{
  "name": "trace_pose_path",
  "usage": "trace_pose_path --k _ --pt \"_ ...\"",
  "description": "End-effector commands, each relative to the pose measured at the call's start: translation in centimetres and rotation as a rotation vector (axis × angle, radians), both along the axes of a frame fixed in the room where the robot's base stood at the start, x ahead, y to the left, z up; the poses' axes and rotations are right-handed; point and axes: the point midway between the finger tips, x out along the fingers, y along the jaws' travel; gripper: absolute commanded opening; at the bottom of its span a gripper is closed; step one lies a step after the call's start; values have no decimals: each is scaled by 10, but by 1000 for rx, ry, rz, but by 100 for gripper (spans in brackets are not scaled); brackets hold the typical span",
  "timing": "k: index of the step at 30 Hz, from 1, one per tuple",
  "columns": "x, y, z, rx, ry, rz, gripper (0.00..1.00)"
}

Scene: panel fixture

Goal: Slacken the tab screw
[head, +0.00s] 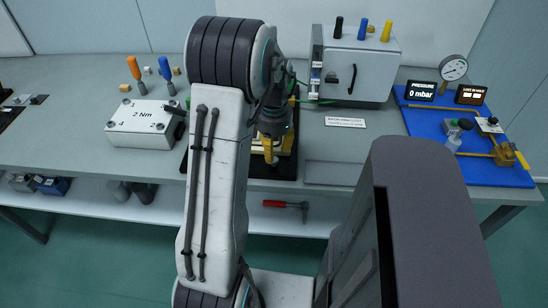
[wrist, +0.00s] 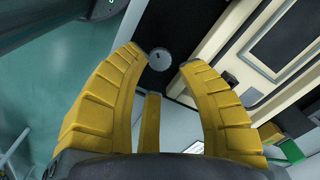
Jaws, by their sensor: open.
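In the wrist view a round grey disc (wrist: 159,59) with a small dark mark lies on a dark plate, in the gap between the fingertips. It looks like a screw head and may be the tab screw; I cannot see a tab on it. The fingers appear apart from it. In the head view my gripper (head: 269,147) points down over the dark-based fixture (head: 280,170) at the bench's front, and my arm hides most of it, including any screw.
A cream frame (wrist: 222,32) lies right of the disc. On the bench, a white box (head: 140,132) marked 2 Nm stands left, a grey cabinet (head: 368,72) with a black handle behind, and a blue board (head: 480,160) with a gauge right. A grey tray (head: 333,174) lies near the front edge.

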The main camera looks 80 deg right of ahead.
Motion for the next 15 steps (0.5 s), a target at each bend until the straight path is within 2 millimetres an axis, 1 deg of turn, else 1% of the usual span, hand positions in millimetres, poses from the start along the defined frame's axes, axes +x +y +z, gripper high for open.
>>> trace_pose_path --k 1,6,10,15 --pt "0 1 -8 4 0 1 36" --pt "0 1 -25 3 0 1 36" --pt "0 0 -32 1 0 2 36" --pt "0 0 -36 -1 1 2 36"
